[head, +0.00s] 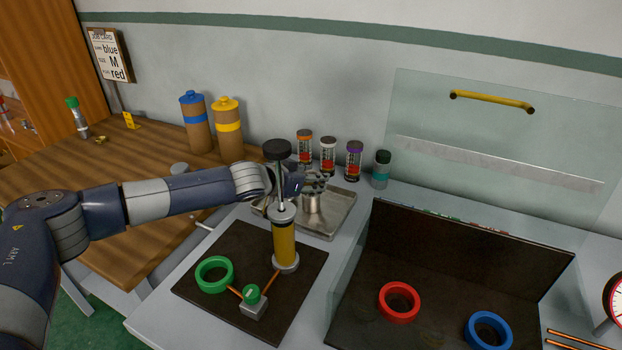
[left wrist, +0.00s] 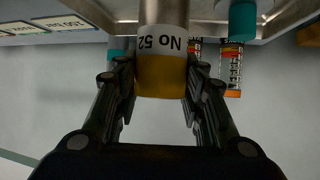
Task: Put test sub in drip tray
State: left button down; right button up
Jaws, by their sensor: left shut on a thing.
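The test sub is a short metal cylinder (head: 312,203) under my left gripper, at the drip tray. In the left wrist view the test sub (left wrist: 162,42) has a white label reading "No 52" and a yellow end between my fingers. My left gripper (head: 316,182) is shut on it; in the left wrist view the fingers (left wrist: 160,80) flank the yellow end. The drip tray (head: 343,214) is a shallow metal tray on the grey bench. The test sub appears upright, over or in the tray; I cannot tell if its base touches. My right gripper is not in view.
A yellow hand pump (head: 285,245) with a black knob stands on a dark mat (head: 210,300) in front of the tray. Several capped tubes (head: 354,160) stand behind the tray. A clear-walled bay with a red ring (head: 399,302) and blue ring (head: 488,331) is at right.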

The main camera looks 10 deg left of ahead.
pick_arm(q)
jog(key=shift+r, duration=0.15)
jog(key=c, duration=1)
grip_release()
jog(key=shift+s, duration=0.1)
jog(key=b+v, duration=0.1)
jog(key=v, duration=1.1)
